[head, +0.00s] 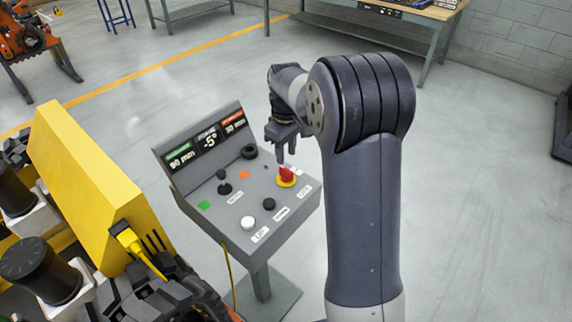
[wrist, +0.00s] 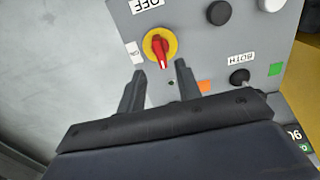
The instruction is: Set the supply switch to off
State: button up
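The supply switch (head: 286,175) is a red handle on a round yellow plate, on the sloped grey control panel (head: 180,182). It also shows in the wrist view (wrist: 158,45), just beyond my fingertips. There an "OFF" label (wrist: 146,4) lies above it and an "ON" label (wrist: 134,53) to its left. The red handle lies roughly up and down in that picture, with a white mark near its lower end; I cannot tell which setting it marks. My gripper (wrist: 159,68) is open and empty, its two fingers apart, above the panel near the switch (head: 283,158).
The panel also bears a black joystick (head: 223,183), a black knob (head: 249,152), a white button (head: 248,222), a black button (head: 269,203) and small displays (head: 207,138). A yellow machine (head: 92,185) stands close on the left. Floor to the right is clear.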

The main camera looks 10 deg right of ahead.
aim_at(286, 169)
notch_tip(286, 169, up, 4)
jog(key=shift+f, duration=0.2)
notch_tip(286, 169, down, 11)
jog(key=shift+f+p, duration=0.1)
jog(key=shift+p, duration=0.35)
jog(key=shift+r+m, duration=0.2)
jog(key=shift+m, duration=0.1)
dwell(0.4)
